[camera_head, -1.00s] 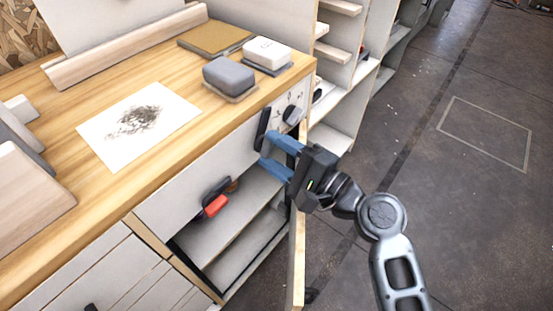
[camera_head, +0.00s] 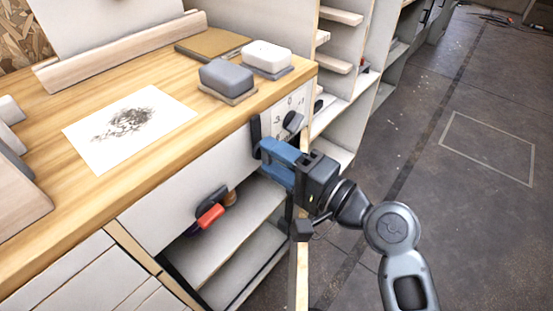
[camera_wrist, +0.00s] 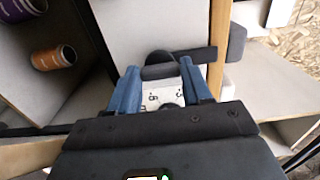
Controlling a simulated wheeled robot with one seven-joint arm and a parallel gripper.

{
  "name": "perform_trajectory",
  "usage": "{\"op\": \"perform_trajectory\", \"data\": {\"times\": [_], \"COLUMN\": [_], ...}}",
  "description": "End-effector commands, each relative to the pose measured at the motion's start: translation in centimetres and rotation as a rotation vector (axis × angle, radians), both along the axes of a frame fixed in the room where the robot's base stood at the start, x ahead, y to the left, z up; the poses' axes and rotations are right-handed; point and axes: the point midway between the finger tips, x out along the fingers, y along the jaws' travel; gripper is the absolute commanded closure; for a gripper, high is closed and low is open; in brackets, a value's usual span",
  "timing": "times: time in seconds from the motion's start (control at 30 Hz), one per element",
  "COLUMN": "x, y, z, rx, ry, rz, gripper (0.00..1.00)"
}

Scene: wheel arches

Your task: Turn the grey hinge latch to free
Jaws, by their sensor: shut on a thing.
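The grey hinge latch (camera_wrist: 158,72) sits between my blue fingertips in the wrist view, in front of a white plate marked with numbers. My gripper (camera_wrist: 158,80) is shut on it. In the head view my gripper (camera_head: 268,150) reaches to the upper right end of the cabinet front, beneath the worktop edge. There the fingers hide most of what they hold. A dark upright bar (camera_head: 256,130) stands just left of the fingertips, and a dark knob (camera_head: 292,122) shows on the numbered plate (camera_head: 296,103) above them.
An open wooden door edge (camera_head: 300,275) stands below my gripper. Floor to the right is clear.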

Motion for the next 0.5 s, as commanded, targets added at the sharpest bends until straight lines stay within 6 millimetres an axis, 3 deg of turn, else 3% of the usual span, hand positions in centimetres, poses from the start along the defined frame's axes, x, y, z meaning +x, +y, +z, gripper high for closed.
{"op": "perform_trajectory", "data": {"times": [0.23, 0.27, 0.5], "x": [-0.09, -0.09, -0.04], "y": [0.03, 0.03, 0.02], "z": [-0.19, -0.19, -0.11], "rx": [-0.004, -0.004, -0.002], "ry": [0.001, 0.001, 0.000], "rz": [0.002, 0.002, 0.001], "gripper": [1.00, 0.48, 0.26]}}
